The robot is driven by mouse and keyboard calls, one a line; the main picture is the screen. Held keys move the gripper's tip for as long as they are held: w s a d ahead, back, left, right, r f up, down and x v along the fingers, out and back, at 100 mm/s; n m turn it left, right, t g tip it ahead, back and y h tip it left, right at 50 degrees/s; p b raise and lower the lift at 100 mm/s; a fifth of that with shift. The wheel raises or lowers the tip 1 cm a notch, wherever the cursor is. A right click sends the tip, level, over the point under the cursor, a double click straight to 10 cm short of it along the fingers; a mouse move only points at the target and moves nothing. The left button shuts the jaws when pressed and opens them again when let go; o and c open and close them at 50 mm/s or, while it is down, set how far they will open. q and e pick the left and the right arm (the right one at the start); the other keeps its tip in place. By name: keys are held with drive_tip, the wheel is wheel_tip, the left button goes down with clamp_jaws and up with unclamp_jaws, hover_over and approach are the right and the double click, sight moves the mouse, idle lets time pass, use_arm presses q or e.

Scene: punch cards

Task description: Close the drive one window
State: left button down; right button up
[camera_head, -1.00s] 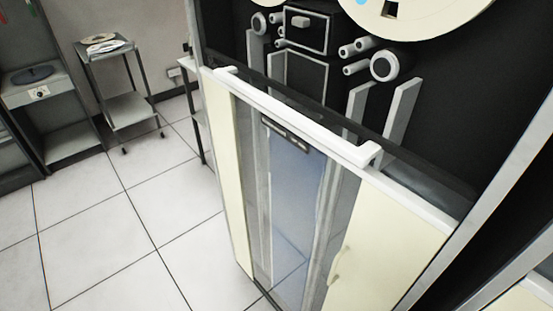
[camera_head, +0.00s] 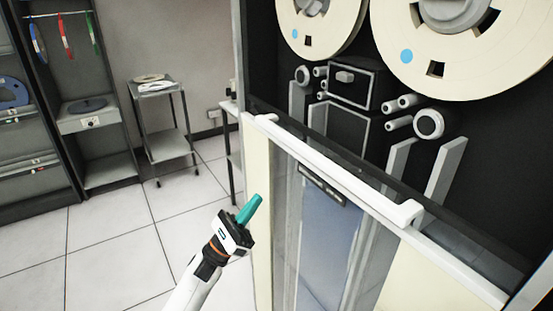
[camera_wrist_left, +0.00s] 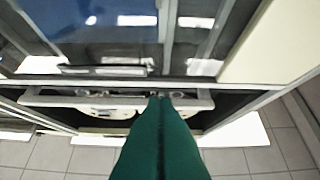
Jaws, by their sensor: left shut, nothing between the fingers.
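The drive one window is a clear pane with a white handle bar (camera_head: 340,175) along its top edge. The bar sits low, below the tape reels, and the drive's upper part stands uncovered in the head view. My left gripper (camera_head: 252,207) has teal fingers, is shut and empty, and is in front of the cabinet's left side, below the bar's left end. In the left wrist view the teal fingers (camera_wrist_left: 160,105) point toward the drive, whose pale bar (camera_wrist_left: 60,98) shows beyond the tips; whether they touch cannot be told. My right gripper is not in view.
Two cream tape reels (camera_head: 320,22) sit on the drive's dark upper face. A small cart (camera_head: 163,130) and a grey shelf unit (camera_head: 105,165) stand at the back left. The tiled floor (camera_head: 120,235) left of the drive is clear.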

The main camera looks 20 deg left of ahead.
use_arm(q)
drive_tip(key=shift+m, duration=0.3)
drive_tip(key=p+x, duration=0.1)
drive_tip(key=x, duration=0.2)
drive_tip(key=p+x, duration=0.2)
drive_tip(key=x, duration=0.2)
drive_tip(key=p+x, duration=0.1)
drive_tip(key=x, duration=0.2)
drive_tip(key=shift+s+r+p, duration=0.2)
drive_tip(key=shift+r+p, duration=0.1)
drive_tip(key=shift+r, duration=0.15)
wheel_tip(320, 180, up, 4)
drive_tip(key=shift+f+p, duration=0.2)
drive_tip(key=shift+p, duration=1)
drive_tip(key=shift+d, duration=0.1)
drive_tip(key=shift+w+r, duration=0.1)
